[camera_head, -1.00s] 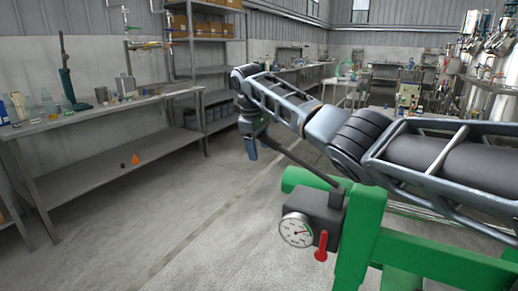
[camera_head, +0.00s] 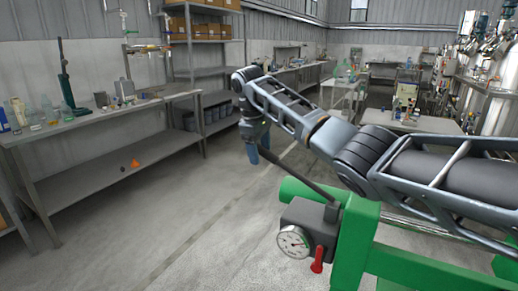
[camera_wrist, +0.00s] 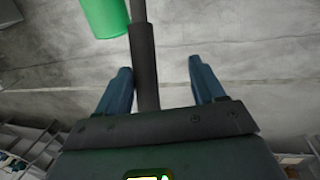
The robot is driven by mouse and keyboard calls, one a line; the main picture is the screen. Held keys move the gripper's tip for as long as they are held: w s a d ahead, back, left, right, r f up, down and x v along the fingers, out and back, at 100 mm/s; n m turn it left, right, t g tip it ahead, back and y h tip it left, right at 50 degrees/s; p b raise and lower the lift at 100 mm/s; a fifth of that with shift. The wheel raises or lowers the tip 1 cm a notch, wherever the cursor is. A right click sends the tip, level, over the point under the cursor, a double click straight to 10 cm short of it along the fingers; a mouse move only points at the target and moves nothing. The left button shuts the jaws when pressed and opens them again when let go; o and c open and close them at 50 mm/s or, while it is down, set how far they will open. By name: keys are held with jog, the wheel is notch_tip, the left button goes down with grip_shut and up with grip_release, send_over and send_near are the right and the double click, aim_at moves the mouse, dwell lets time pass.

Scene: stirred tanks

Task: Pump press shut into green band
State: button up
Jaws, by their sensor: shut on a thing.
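The pump is a green frame (camera_head: 352,243) with a dark block (camera_head: 308,218), a round white gauge (camera_head: 293,242) and a red lever (camera_head: 317,260) hanging down beside the gauge. The gauge needle is too small to read against its band. A long dark pump handle (camera_head: 305,177) slopes from the block up to my gripper (camera_head: 258,153). In the wrist view the handle (camera_wrist: 147,65) passes between the two blue fingers of my gripper (camera_wrist: 163,80), close to the left finger. The green cylinder end (camera_wrist: 105,15) shows at the top left there.
A steel bench (camera_head: 110,112) with glassware stands at the left, with a shelf rack (camera_head: 207,60) behind it. Tanks (camera_head: 492,60) stand at the far right. The concrete floor (camera_head: 190,215) between the bench and the pump is clear.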

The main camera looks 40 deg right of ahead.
jog(key=r+p, duration=0.1)
jog(key=s+r+p, duration=0.1)
jog(key=r+p, duration=0.1)
jog(key=shift+s+a+r, duration=0.2)
jog(key=shift+s+r, duration=0.05)
jog(key=shift+s, duration=0.05)
dwell(0.3)
jog(key=shift+p, duration=0.75)
jog(key=shift+d, duration=0.1)
jog(key=shift+s+f, duration=0.1)
